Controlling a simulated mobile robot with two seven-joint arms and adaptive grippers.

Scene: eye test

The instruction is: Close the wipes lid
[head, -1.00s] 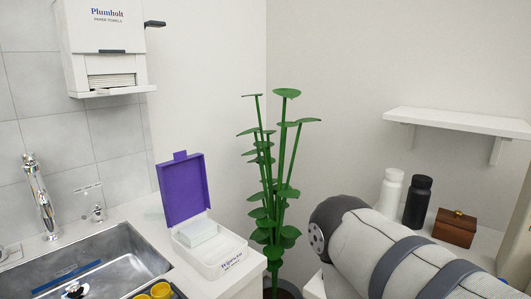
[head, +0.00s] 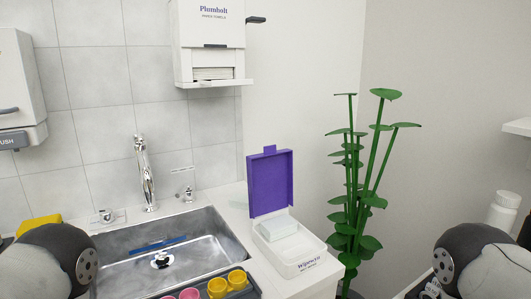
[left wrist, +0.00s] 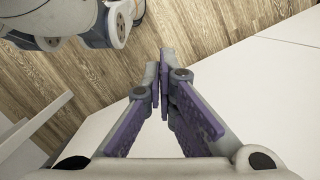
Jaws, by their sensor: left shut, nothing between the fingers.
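The white wipes box (head: 292,260) stands on the counter to the right of the sink in the head view. Its purple lid (head: 270,184) is hinged at the back and stands upright, wide open. A white stack of wipes (head: 279,229) shows inside. My left gripper (left wrist: 162,88) shows only in the left wrist view; its purple-padded fingers are shut and empty, with a pale surface and wood floor beyond. It is not touching the box in any view. My right gripper is not in view; only part of my right arm shows at the lower right.
A metal sink (head: 215,240) with a tap (head: 146,180) lies left of the box. A dark tray (head: 247,292) with yellow and pink cups (head: 237,279) is at the front. A green plant (head: 352,215) stands right of the counter. A paper towel dispenser (head: 211,45) hangs above.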

